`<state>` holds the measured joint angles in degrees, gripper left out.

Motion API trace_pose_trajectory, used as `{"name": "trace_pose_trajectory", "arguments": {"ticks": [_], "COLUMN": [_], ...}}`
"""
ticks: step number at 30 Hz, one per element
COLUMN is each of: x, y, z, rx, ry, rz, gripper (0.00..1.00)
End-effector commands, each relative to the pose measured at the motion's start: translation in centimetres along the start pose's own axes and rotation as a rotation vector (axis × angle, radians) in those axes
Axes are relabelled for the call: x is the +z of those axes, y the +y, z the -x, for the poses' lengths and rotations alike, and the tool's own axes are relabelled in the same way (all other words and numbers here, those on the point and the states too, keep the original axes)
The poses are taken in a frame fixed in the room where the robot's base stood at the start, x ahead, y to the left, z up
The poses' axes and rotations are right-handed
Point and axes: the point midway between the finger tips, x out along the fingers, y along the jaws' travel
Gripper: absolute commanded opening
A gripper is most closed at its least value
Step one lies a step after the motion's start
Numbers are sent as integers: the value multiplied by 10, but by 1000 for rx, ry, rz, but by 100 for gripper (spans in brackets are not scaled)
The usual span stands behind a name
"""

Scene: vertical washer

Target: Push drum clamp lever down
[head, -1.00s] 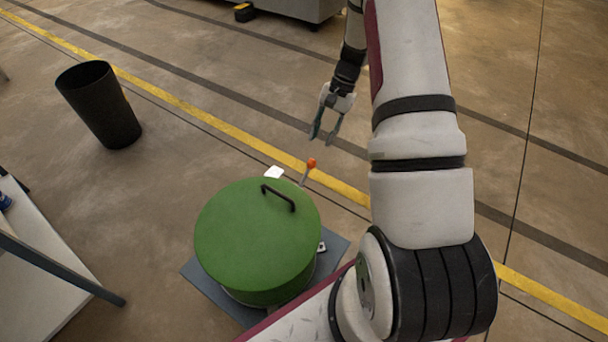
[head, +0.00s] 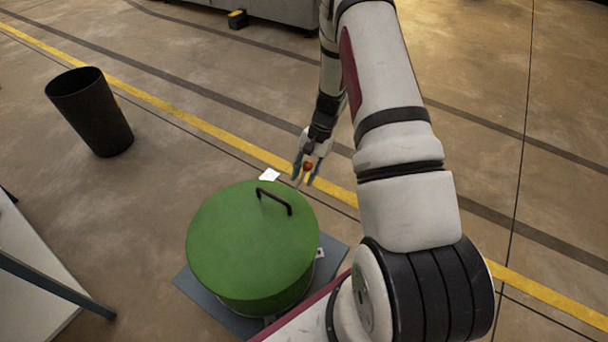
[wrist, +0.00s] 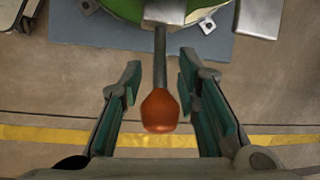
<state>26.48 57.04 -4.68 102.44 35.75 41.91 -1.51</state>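The drum clamp lever has a thin grey rod and an orange knob (head: 307,167), and stands at the far right edge of the green-lidded drum (head: 250,240). In the wrist view the orange knob (wrist: 160,110) lies between the two fingers, with the rod running up to a grey bracket by the drum (wrist: 120,8). My gripper (head: 306,178) is open around the knob in the head view. In the wrist view my gripper (wrist: 156,85) shows a gap on both sides of the lever, so it appears not to touch it.
The drum stands on a blue-grey plate (head: 335,255). A black handle (head: 274,200) rises from the lid. A black bin (head: 92,112) stands at left, and a white table (head: 30,280) is at lower left.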

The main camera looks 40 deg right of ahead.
Motion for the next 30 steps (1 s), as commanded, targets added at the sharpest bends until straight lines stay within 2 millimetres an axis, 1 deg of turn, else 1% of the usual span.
{"name": "trace_pose_trajectory", "arguments": {"ticks": [7,8,9,11,30], "x": [0,0,0,0,-3], "y": [0,0,0,0,-1], "z": [0,0,0,0,4], "rx": [0,0,0,0,-6], "ry": [0,0,0,0,-3], "rz": [0,0,0,0,-4], "gripper": [30,23,14,0,0]}}
